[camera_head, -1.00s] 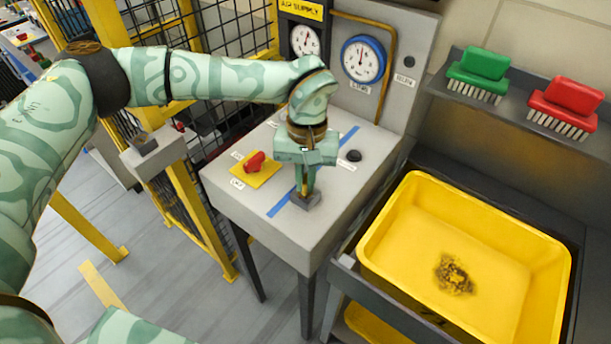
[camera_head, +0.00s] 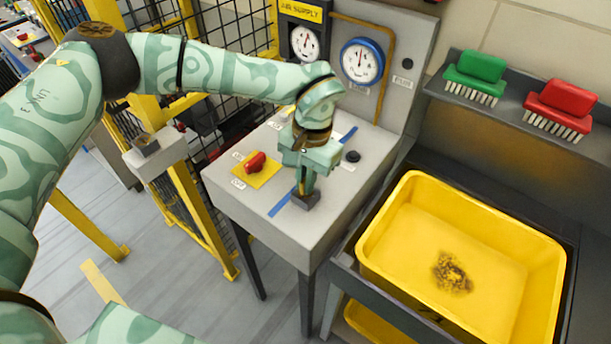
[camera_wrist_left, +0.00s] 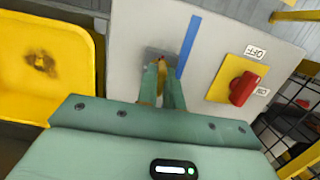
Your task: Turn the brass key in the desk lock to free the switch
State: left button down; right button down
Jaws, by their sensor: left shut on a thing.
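My left gripper (camera_head: 304,192) points down at the desk lock (camera_head: 306,202), a small dark grey block on the desk top. It also shows in the left wrist view (camera_wrist_left: 162,82), shut on the brass key (camera_wrist_left: 161,67), of which only a small part is visible between the fingers. The lock (camera_wrist_left: 150,54) is just beyond the fingertips there. The red switch (camera_head: 255,161) sits on a yellow plate (camera_head: 266,176) to the left of the lock, across a blue stripe. My right gripper is not in view.
A yellow tray (camera_head: 400,205) stands to the right. Green (camera_head: 482,68) and red (camera_head: 565,97) brushes lie on a shelf. A yellow-framed fence (camera_head: 190,205) stands left.

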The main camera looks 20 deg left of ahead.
pick_arm(q)
jog(key=c, duration=1.5)
grip_release()
jog(key=shift+o, duration=0.2)
jog(key=shift+r, duration=0.1)
